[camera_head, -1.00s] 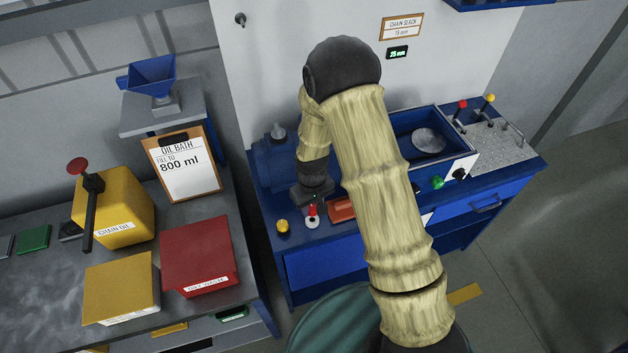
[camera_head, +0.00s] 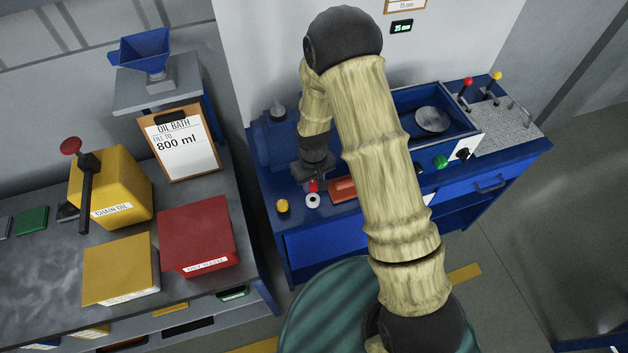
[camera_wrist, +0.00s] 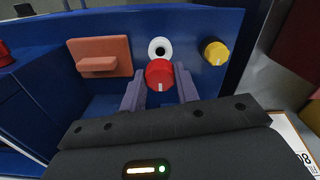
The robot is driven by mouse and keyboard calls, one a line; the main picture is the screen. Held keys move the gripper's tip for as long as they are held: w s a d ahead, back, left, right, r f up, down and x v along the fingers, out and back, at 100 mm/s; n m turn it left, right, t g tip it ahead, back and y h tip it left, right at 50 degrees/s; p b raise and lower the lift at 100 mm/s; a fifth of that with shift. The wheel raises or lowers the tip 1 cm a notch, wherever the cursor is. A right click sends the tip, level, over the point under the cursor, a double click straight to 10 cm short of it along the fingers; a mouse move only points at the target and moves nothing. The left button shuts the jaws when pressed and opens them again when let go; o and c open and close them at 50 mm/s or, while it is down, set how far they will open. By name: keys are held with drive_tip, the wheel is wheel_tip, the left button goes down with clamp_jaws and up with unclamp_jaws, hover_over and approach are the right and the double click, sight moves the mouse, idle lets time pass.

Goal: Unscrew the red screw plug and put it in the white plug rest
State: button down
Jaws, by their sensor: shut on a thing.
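The red screw plug (camera_wrist: 160,74) is between the two fingers of my gripper (camera_wrist: 160,88) in the wrist view, with a white mark on its face. My gripper is shut on it. In the head view the plug (camera_head: 313,186) shows just below my gripper (camera_head: 312,176). The white plug rest (camera_wrist: 159,47) is a round white ring with a dark, empty centre, close beside the plug. In the head view the rest (camera_head: 313,201) lies just in front of the plug. I cannot tell the height of the plug over the blue surface.
A yellow knob (camera_wrist: 215,53) stands beside the white rest, and an orange-red block (camera_wrist: 100,57) is on its other side. The blue bench (camera_head: 330,240) carries a tray (camera_head: 400,120) and levers. A side table at left holds a yellow box (camera_head: 110,185) and a red box (camera_head: 198,235).

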drive_tip(key=shift+w+f+b, duration=0.15)
drive_tip(key=shift+f+b, duration=1.15)
drive_tip(key=shift+f, duration=0.75)
drive_tip(key=shift+f+b, duration=1.05)
drive_tip(key=shift+f, duration=0.3)
drive_tip(key=c, duration=1)
unclamp_jaws()
drive_tip(key=shift+o, duration=0.2)
drive_tip(key=shift+r, duration=0.1)
wheel_tip(320, 180, up, 17)
drive_tip(key=b, duration=0.2)
drive_tip(key=shift+r, duration=0.15)
